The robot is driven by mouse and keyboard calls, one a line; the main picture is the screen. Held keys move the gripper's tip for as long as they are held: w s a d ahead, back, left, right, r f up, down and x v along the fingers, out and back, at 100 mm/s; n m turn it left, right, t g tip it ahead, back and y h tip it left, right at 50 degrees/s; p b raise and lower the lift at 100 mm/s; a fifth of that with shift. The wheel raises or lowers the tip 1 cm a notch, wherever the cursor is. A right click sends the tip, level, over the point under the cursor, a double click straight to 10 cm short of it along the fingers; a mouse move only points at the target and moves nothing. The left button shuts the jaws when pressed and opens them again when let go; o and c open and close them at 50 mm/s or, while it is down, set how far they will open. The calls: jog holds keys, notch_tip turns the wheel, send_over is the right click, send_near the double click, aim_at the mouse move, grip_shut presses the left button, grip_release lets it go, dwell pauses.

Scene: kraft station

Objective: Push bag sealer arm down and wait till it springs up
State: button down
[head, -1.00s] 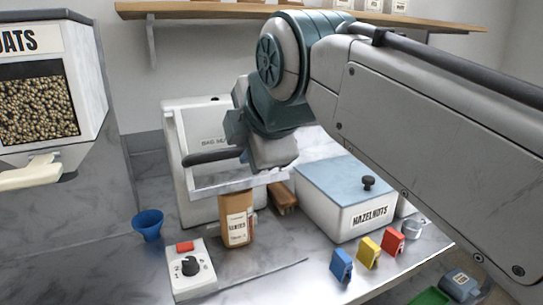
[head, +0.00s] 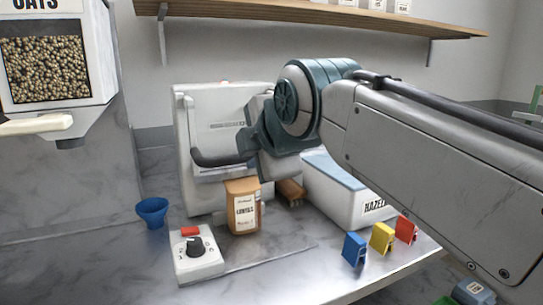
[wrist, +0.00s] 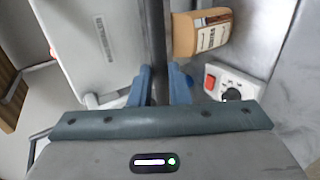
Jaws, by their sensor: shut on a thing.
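The bag sealer (head: 225,98) is a white box against the wall, with a pale arm (head: 188,128) at its left side and a dark handle (head: 218,161) across its front. The handle also shows in the wrist view as a dark bar (wrist: 156,30) running between my blue fingers. My gripper (wrist: 160,78) is shut on this handle; my wrist hides its right end in the head view. A brown labelled bag (head: 243,208) stands upright just below the handle, its top visible. I cannot tell whether the sealing bar touches it.
A white control box (head: 198,258) with a red button and black dial stands in front. A blue funnel cup (head: 152,211) is to its left. The hazelnuts bin (head: 335,190) and blue, yellow and red clips (head: 382,238) are right. An oats dispenser (head: 60,65) stands at left.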

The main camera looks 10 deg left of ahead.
jog(key=shift+f, duration=0.95)
jog(key=c, duration=1.4)
grip_release()
jog(key=shift+w+a, duration=0.1)
jog(key=shift+o, duration=0.2)
jog(key=shift+r, duration=0.1)
jog(key=shift+r, duration=0.3)
